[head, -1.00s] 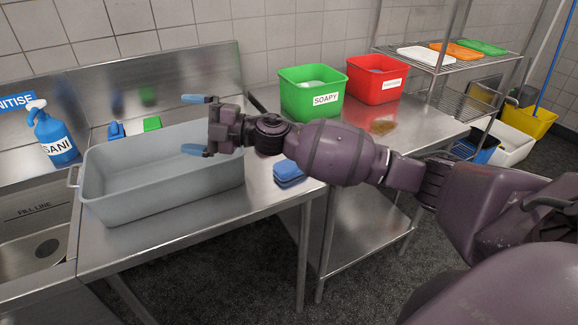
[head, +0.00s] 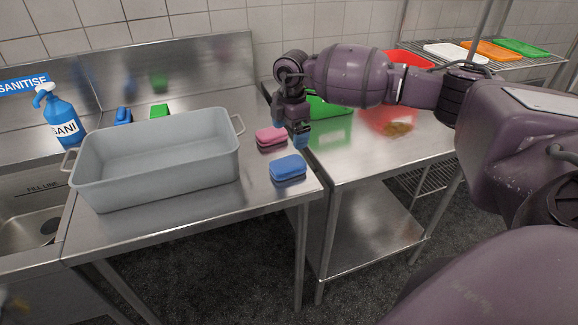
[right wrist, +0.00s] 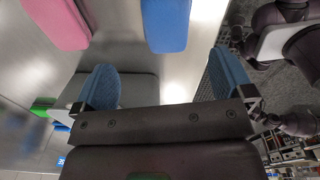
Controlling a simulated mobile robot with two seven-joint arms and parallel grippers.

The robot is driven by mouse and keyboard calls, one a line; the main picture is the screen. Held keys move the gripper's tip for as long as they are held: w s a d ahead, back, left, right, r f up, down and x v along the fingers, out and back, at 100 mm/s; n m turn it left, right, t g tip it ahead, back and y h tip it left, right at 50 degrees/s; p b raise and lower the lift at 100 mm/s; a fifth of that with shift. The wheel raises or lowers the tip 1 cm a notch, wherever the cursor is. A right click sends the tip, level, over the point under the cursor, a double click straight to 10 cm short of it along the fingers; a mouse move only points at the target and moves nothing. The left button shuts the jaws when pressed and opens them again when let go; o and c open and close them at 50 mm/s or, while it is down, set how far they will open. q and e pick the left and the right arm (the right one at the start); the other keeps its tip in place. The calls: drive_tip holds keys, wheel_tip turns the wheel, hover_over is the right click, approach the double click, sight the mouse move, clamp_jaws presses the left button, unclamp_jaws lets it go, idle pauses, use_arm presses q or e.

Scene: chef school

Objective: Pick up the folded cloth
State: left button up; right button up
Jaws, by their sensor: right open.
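A blue folded cloth (head: 288,166) lies on the steel table near its right front corner. A pink folded cloth (head: 271,138) lies just behind it. My right gripper (head: 300,138) points down beside the cloths, at the table's right edge, with nothing held. In the right wrist view, the right gripper (right wrist: 166,84) has its blue fingers wide apart. The blue cloth (right wrist: 166,22) lies ahead, across the gap between them, and the pink cloth (right wrist: 58,22) lies to the left. Neither cloth touches the fingers there. My left gripper is out of view.
A grey tub (head: 160,190) fills the table left of the cloths. A sanitiser spray bottle (head: 62,118) stands behind it at left. A green bin (head: 328,108) and red bin (head: 405,58) are partly hidden by my right arm. A gap separates the two tables.

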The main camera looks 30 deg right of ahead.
sight(288, 163)
drive_tip(key=shift+m, duration=0.9)
drive_tip(key=f, duration=0.5)
drive_tip(key=shift+s+f, duration=0.25)
drive_tip(key=shift+f, duration=0.1)
drive_tip(key=shift+w+a+f+b, duration=0.1)
drive_tip(key=shift+a+f+b, duration=0.1)
drive_tip(key=shift+f, duration=1.1)
drive_tip(key=shift+a+f+b, duration=0.1)
drive_tip(key=shift+a+f, duration=0.05)
drive_tip(key=shift+f, duration=1.15)
drive_tip(key=c, duration=1)
drive_tip(key=shift+r, duration=0.1)
wheel_tip(288, 163, up, 20)
drive_tip(key=p, duration=0.1)
